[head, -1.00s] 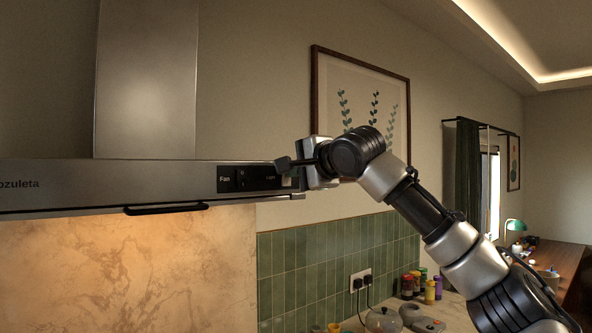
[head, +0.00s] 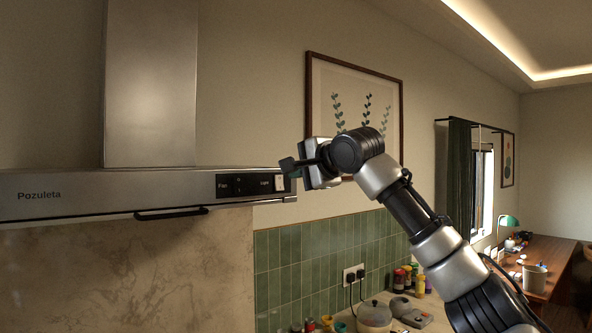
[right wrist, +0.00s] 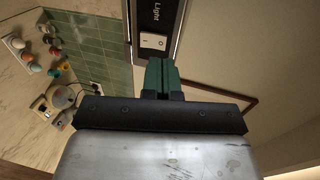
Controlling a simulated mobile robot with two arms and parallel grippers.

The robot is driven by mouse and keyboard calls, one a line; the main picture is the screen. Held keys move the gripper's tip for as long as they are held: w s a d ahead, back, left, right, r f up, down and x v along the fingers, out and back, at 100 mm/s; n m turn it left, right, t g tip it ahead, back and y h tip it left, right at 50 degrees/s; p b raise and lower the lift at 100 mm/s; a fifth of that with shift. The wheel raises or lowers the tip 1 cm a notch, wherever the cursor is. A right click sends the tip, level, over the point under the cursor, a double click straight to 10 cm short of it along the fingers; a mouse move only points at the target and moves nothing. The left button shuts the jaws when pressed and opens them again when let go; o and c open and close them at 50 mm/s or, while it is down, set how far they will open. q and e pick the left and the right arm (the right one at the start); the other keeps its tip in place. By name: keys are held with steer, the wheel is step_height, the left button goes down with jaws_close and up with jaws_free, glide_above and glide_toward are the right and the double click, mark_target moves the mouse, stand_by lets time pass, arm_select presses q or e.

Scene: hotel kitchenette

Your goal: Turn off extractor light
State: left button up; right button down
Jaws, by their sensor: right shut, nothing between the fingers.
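The extractor hood (head: 70,195) spans the left of the head view, with a dark control panel (head: 245,185) at its right end. The panel carries the words Fan and Light. The white light switch (head: 279,183) sits at the panel's right end; it also shows in the right wrist view (right wrist: 153,41), marked I and O. The backsplash under the hood is unlit. My right gripper (head: 286,165) is shut and empty, just right of the switch and a little above it. In the right wrist view its green fingertips (right wrist: 162,72) point at the switch, apparently a short gap away. My left gripper is out of view.
A black-handled bar (head: 170,213) runs under the hood's front. A framed picture (head: 318,90) hangs behind my right arm.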

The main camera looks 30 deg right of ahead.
arm_select(q)
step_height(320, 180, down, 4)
steer(key=b, duration=0.3)
arm_select(e)
steer(key=r+v, duration=0.1)
steer(key=v, duration=0.7)
steer(key=shift+r, duration=0.45)
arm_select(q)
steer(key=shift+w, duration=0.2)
arm_select(e)
steer(key=shift+s, duration=0.15)
